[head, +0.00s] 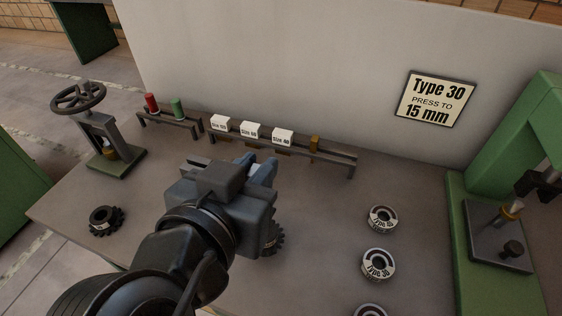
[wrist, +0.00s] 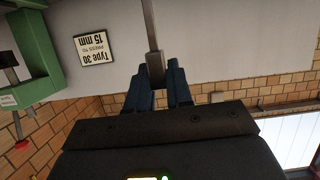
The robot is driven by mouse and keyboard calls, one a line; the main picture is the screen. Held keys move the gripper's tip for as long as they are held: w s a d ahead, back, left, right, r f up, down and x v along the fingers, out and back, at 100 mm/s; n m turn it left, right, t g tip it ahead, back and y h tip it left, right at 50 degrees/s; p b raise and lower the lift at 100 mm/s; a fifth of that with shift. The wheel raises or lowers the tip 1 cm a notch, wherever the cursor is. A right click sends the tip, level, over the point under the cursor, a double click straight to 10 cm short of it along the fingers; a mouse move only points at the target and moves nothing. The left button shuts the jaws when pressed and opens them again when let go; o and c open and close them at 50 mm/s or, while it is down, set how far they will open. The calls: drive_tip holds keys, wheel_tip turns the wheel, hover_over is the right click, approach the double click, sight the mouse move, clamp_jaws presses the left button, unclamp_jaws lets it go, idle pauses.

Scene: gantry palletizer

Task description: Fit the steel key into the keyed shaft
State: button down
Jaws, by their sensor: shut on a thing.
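My gripper (head: 265,168) is over the middle of the bench in the head view, jaws pointing toward the back wall. In the wrist view its two blue fingers (wrist: 160,85) are shut on a grey block. It appears to be the steel key (wrist: 155,62), though I cannot make out its shape fully. A grey bar (wrist: 151,25) runs from this block to the top edge; I cannot tell whether they are one piece. The key is hidden in the head view. I cannot identify the keyed shaft. A dark gear (head: 273,240) is partly hidden behind my gripper.
A rack (head: 335,164) with several white size-labelled blocks stands behind my gripper. A small rack holds a red (head: 151,103) and a green cylinder (head: 177,108). A handwheel press (head: 101,130) and another gear (head: 105,220) are left. Labelled rings (head: 378,265) and a green press (head: 470,195) are right.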

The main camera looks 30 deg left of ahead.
idle(0.4)
drive_tip(key=shift+f+b, duration=2.3)
drive_tip(key=shift+f, duration=0.6)
drive_tip(key=shift+f+b, duration=2.1)
drive_tip(key=shift+f, duration=0.6)
drive_tip(key=c, duration=0.9)
unclamp_jaws()
drive_tip(key=shift+c, duration=0.2)
drive_tip(key=v, duration=0.7)
drive_tip(key=shift+s+d+b, duration=0.15)
drive_tip(key=shift+s+b, duration=0.15)
drive_tip(key=shift+s, duration=0.1)
drive_tip(key=shift+r, duration=0.1)
